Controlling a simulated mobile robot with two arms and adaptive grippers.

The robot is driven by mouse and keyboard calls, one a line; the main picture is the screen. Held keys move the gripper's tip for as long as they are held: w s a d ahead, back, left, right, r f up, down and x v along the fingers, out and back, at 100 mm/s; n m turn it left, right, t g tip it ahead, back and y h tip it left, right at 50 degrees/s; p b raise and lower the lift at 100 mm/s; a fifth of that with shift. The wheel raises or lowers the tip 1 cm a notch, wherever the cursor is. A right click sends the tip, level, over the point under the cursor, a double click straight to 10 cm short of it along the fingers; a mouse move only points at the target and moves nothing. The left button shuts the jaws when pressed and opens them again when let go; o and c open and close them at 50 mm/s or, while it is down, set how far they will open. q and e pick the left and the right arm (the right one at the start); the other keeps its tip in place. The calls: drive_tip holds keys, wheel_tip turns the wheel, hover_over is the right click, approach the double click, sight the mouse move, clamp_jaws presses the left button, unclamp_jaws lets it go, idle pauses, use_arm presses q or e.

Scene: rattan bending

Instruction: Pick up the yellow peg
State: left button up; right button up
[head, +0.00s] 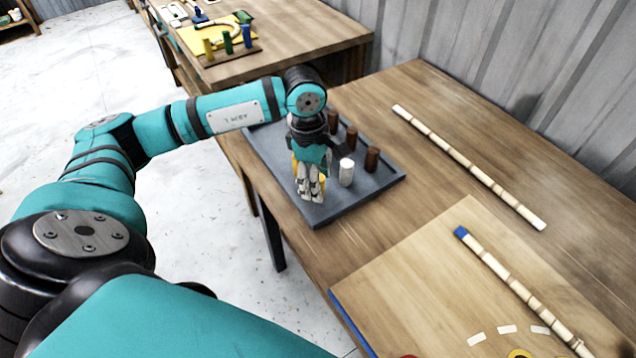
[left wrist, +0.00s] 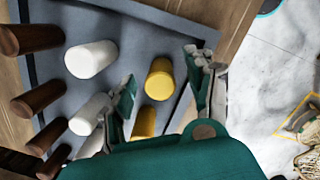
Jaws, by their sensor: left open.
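Two yellow pegs stand in the grey tray (head: 345,207). In the left wrist view one yellow peg (left wrist: 159,80) lies between the spread fingers, and a second yellow peg (left wrist: 144,123) shows nearer the palm. In the head view my left gripper (head: 311,196) hangs over the tray's near left part, fingers down, and mostly hides the yellow pegs; a sliver of yellow (head: 294,166) shows beside it. My left gripper (left wrist: 163,82) is open, with a gap visible between peg and right finger. My right gripper is not in view.
White pegs (head: 346,172) and several brown pegs (head: 372,159) stand close to the gripper in the tray. A bamboo-like rod (head: 470,167) lies on the table behind, and a blue-ended rod (head: 515,283) on the board. A far table holds coloured pegs (head: 228,42).

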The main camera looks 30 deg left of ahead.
use_arm(q)
drive_tip(key=c, duration=1.1)
drive_tip(key=shift+o, duration=0.2)
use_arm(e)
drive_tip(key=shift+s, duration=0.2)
use_arm(q)
drive_tip(key=shift+r, duration=0.1)
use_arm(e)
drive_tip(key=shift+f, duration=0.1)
